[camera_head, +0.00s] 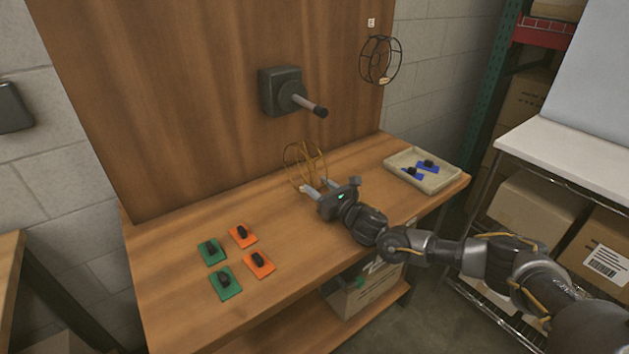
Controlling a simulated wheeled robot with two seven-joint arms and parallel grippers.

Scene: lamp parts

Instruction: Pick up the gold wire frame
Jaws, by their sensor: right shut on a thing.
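The gold wire frame (304,162) is a round cage of thin wire at the back of the wooden workbench, near the back panel. My right gripper (309,189) reaches in from the right and is shut on the lower part of the gold wire frame. Whether the frame touches the bench top is hard to tell. My left gripper is not in view.
A dark mount with a grey rod (290,93) sticks out from the panel above. A black wire frame (380,60) hangs at the panel's right edge. Green pads (227,283) and orange pads (259,264) lie at left. A tray (437,183) with blue pads sits at right.

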